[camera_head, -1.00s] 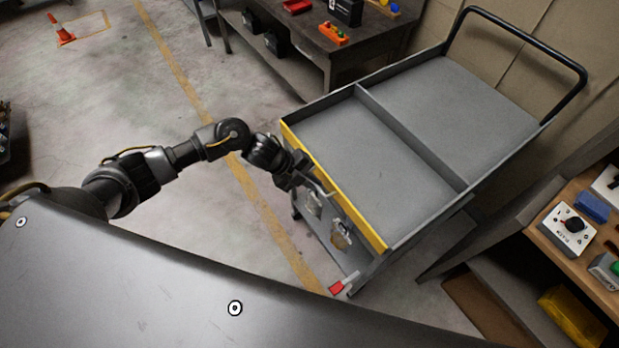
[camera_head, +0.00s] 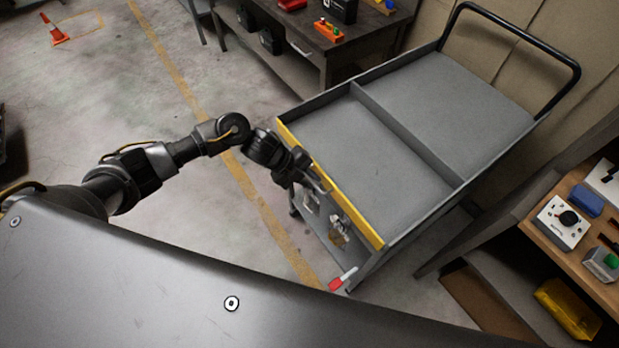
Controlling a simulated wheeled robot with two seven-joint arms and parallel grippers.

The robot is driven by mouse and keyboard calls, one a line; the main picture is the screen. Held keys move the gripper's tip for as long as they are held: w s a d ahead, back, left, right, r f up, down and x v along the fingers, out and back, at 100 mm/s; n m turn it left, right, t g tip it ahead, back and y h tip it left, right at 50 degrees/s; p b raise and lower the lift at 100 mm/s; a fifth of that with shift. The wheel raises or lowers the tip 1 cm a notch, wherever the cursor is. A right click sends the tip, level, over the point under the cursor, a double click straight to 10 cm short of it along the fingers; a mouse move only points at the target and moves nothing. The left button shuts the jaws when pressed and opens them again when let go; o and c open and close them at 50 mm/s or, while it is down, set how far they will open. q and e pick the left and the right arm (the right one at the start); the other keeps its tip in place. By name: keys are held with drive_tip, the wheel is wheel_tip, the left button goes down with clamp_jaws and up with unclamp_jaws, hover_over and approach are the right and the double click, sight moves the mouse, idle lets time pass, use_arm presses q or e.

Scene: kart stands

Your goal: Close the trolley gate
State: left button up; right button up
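The grey trolley (camera_head: 455,85) stands at centre right, with a black push handle at its far end. Its near end has a yellow top edge (camera_head: 345,203). Below that edge is a grey gate panel (camera_head: 318,225) with worn stickers on it. A red-tipped lever (camera_head: 336,284) sticks out low at its near corner. My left gripper (camera_head: 315,181) is at the outer side of the yellow edge, near its middle. Whether its fingers touch the edge or the panel, and how far apart they are, is unclear. My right gripper is out of view.
A workbench (camera_head: 290,72) with small items stands behind the trolley's left side. A wooden shelf (camera_head: 570,235) with boxes is close on its right. Open floor with a yellow line (camera_head: 215,135) lies to the left.

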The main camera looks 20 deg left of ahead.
use_arm(q)
drive_tip(key=b+v, duration=0.2)
drive_tip(key=v, duration=0.8)
drive_tip(key=shift+a+r, duration=0.25)
drive_tip(key=shift+d, duration=0.1)
